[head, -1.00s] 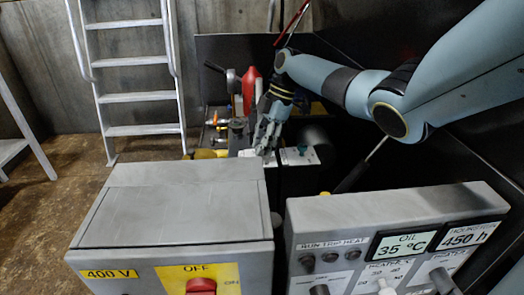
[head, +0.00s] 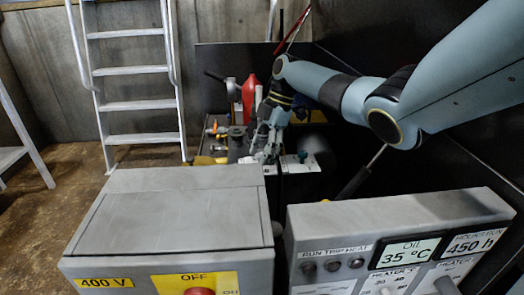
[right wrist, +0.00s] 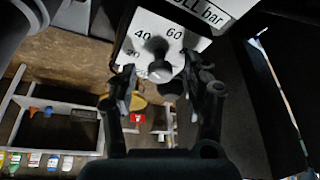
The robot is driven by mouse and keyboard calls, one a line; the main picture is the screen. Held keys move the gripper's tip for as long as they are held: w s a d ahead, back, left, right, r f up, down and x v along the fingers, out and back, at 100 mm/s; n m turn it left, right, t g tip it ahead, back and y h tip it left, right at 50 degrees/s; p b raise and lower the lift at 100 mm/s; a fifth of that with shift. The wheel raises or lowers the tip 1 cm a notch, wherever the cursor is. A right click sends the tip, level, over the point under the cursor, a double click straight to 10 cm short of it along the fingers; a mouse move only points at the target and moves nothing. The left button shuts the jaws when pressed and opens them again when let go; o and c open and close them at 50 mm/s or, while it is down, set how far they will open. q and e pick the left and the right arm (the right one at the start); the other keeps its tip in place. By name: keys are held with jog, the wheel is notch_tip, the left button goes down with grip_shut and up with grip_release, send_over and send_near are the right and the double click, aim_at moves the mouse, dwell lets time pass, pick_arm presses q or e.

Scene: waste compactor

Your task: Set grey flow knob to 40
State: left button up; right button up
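The flow knob (right wrist: 159,70) shows in the right wrist view as a dark grey knob standing out from a white dial plate (right wrist: 180,30) marked 20, 40 and 60, with lettering ending in "bar". My right gripper (right wrist: 160,76) is open, with one finger on each side of the knob. I cannot tell whether either finger touches it. Where the knob points is not clear. In the head view my right gripper (head: 268,148) is at the far machinery, beside a white plate (head: 300,162); the knob cannot be made out there. My left gripper is not in view.
A grey 400 V switch box (head: 170,215) and a grey control panel (head: 400,222) with Oil and hours displays stand in front. A red bottle-shaped object (head: 250,95) stands behind the gripper. A ladder (head: 125,100) is at the left, and a dark wall (head: 370,50) at the right.

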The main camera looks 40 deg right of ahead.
jog(key=v, duration=1.2)
jog(key=shift+r, duration=0.1)
